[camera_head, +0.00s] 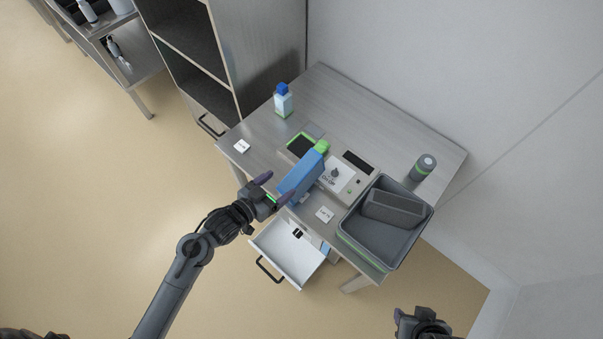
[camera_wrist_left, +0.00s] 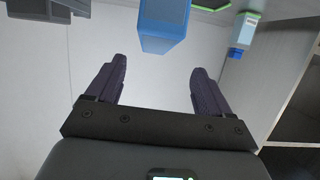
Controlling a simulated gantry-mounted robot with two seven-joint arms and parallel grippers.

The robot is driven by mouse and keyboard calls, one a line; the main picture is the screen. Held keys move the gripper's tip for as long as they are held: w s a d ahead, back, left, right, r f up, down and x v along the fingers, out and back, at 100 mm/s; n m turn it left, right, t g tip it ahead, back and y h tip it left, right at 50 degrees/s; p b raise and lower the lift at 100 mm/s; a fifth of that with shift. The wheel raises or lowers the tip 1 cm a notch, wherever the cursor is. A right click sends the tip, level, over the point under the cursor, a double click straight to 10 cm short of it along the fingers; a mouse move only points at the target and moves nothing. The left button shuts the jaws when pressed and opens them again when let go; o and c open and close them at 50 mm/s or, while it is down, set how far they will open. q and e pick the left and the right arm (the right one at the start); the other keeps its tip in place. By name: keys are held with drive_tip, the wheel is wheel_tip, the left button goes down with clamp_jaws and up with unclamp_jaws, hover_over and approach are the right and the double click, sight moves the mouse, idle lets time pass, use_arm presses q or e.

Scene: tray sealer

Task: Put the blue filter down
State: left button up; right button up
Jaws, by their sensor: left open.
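The blue filter (camera_head: 302,178), a long blue block with a green end (camera_head: 321,147), is at the front of the steel table beside the sealer. It also shows at the top of the left wrist view (camera_wrist_left: 163,28), where its far part is cut off. My left gripper (camera_head: 273,189) is open, with its two purple fingers spread and empty. In the left wrist view (camera_wrist_left: 158,65) the filter lies beyond the fingertips, apart from them. The filter's underside is hidden. My right gripper (camera_head: 423,320) is at the bottom edge, its jaws unclear.
The sealer (camera_head: 357,163) has a dial and dark screen. A grey bin (camera_head: 428,221) holding a dark block stands right of it, with a grey canister (camera_head: 423,167) behind. A blue-capped bottle (camera_head: 283,103) stands at the back left. An open white drawer (camera_head: 283,247) juts out in front.

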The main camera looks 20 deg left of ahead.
sight(300, 170)
use_arm(q)
drive_tip(key=x, duration=0.5)
drive_tip(key=shift+w+d+r+b, duration=0.1)
drive_tip(key=shift+w+r+b, duration=0.05)
drive_tip(key=shift+r+b, duration=0.15)
drive_tip(key=shift+w+d+f, duration=0.3)
drive_tip(key=shift+w+d, duration=0.05)
drive_tip(key=shift+w, duration=0.2)
drive_tip(key=shift+b+x, duration=0.5)
drive_tip(key=shift+x, duration=1.6)
drive_tip(key=shift+d, duration=0.1)
drive_tip(key=shift+s, duration=0.1)
drive_tip(key=shift+c, duration=0.3)
clamp_jaws()
